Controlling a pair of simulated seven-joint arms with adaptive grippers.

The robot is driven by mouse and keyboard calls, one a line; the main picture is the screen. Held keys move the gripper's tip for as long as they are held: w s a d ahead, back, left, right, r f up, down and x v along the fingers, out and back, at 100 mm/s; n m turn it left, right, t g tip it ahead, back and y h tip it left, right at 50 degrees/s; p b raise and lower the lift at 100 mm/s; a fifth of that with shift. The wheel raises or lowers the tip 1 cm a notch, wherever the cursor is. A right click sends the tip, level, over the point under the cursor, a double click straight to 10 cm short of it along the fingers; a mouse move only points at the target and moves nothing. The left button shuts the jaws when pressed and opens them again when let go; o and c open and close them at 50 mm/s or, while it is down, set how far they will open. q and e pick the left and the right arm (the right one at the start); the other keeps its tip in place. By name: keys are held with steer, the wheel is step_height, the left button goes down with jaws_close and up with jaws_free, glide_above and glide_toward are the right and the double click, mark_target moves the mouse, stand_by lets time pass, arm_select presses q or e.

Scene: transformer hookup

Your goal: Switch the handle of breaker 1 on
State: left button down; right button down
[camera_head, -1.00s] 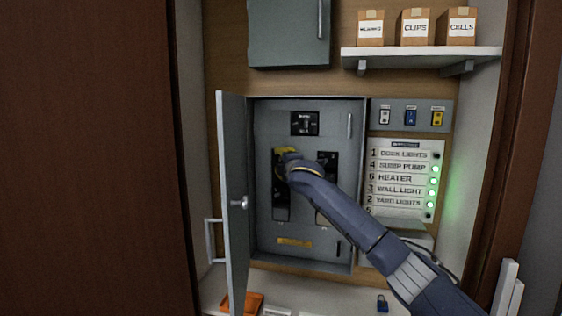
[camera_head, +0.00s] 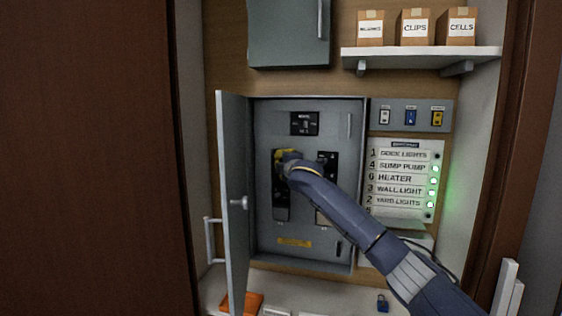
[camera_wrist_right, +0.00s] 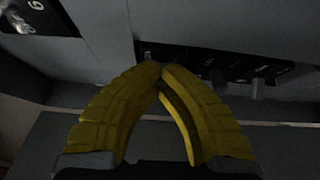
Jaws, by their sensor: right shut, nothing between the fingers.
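The breaker panel (camera_head: 262,222) stands open, with two black columns of breakers inside. My right gripper (camera_head: 282,156) is at the top of the left breaker column (camera_head: 282,205) and hides the breakers there. In the right wrist view my right gripper (camera_wrist_right: 163,70) shows yellow fingers shut with nothing between them. Their tips are close to a black breaker strip (camera_wrist_right: 215,62) with small handles. I cannot tell which handle is breaker 1, its position, or whether the fingertips touch it. My left gripper is not in view.
The panel door (camera_head: 233,200) is swung open on the left. A label board (camera_head: 402,180) on the right lists circuits; several lamps beside it glow green, and the one at "1 DOCK LIGHTS" looks dark. The right breaker column (camera_head: 327,190) is partly behind my arm. A blue padlock (camera_head: 382,303) lies below.

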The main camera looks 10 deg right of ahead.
steer(key=shift+d+y, duration=0.1)
steer(key=shift+y, duration=0.2)
steer(key=c, duration=2.2)
jaws_free()
steer(key=shift+n+y, duration=0.3)
steer(key=shift+n, duration=0.1)
steer(key=c, duration=1.4)
jaws_free()
steer(key=s+d, duration=0.1)
steer(key=s, duration=1.1)
steer(key=shift+d, duration=0.3)
steer(key=shift+f, duration=0.1)
